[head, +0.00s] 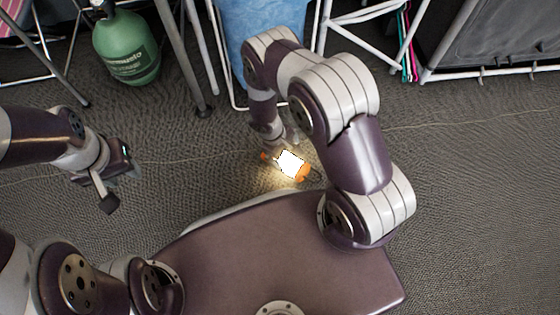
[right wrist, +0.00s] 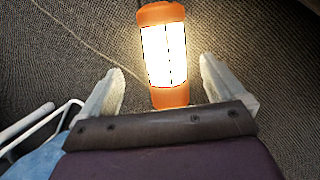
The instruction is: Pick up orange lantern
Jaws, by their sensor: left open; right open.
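The orange lantern (head: 290,164) is lit and rests on the grey floor in front of my base in the head view. In the right wrist view the lantern (right wrist: 164,52) has orange ends and a glowing white middle. My right gripper (right wrist: 161,82) is open, with one finger on each side of the lantern's near end. A gap shows between the lantern and each finger. In the head view my right arm partly hides that gripper. My left gripper (head: 122,185) is open and empty, well to the left of the lantern.
A green gas bottle (head: 127,45) stands at the upper left beside metal table legs. A blue container (head: 262,30) in a white frame stands behind the lantern. A dark framed unit (head: 495,38) is at the upper right. The floor between the grippers is clear.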

